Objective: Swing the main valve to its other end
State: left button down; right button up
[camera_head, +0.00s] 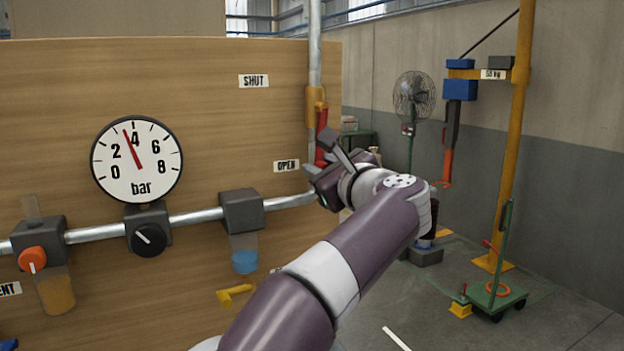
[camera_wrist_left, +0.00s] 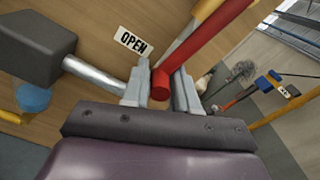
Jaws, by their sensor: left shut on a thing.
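The main valve has an orange-yellow body (camera_head: 316,104) on the vertical grey pipe at the right edge of the wooden panel. Its red lever (camera_head: 321,122) hangs down from the body, with its lower end beside the OPEN label (camera_head: 286,166). The SHUT label (camera_head: 253,81) is higher on the panel. My left gripper (camera_head: 325,150) is at the lever's lower end. In the left wrist view the red lever (camera_wrist_left: 205,45) runs between the two fingers of the left gripper (camera_wrist_left: 160,90), which is shut on it. My right gripper is not in view.
A bar gauge (camera_head: 137,161) reads just under 4. Below it are a black knob (camera_head: 149,240), an orange knob (camera_head: 33,259) and a yellow handle (camera_head: 234,294). A fan (camera_head: 414,97), a yellow post (camera_head: 517,130) and a green trolley (camera_head: 495,296) stand right of the panel.

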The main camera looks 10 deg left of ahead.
pick_arm(q)
jog(key=shift+w+d+r+n, duration=0.15)
jog(key=shift+r+n, duration=0.15)
jog(key=shift+n, duration=0.2)
jog(key=shift+d+r+n, duration=0.15)
jog(key=shift+r+n, duration=0.1)
jog(key=shift+n, duration=0.25)
jog(key=c, duration=1.1)
grip_release()
jog(key=shift+o, duration=0.2)
jog(key=shift+a+f, duration=0.1)
jog(key=shift+a, duration=0.05)
jog(key=shift+f, duration=0.2)
jog(key=b+v, duration=0.3)
jog(key=v, duration=0.9)
jog(key=shift+s+d, duration=0.2)
jog(key=shift+d, duration=0.05)
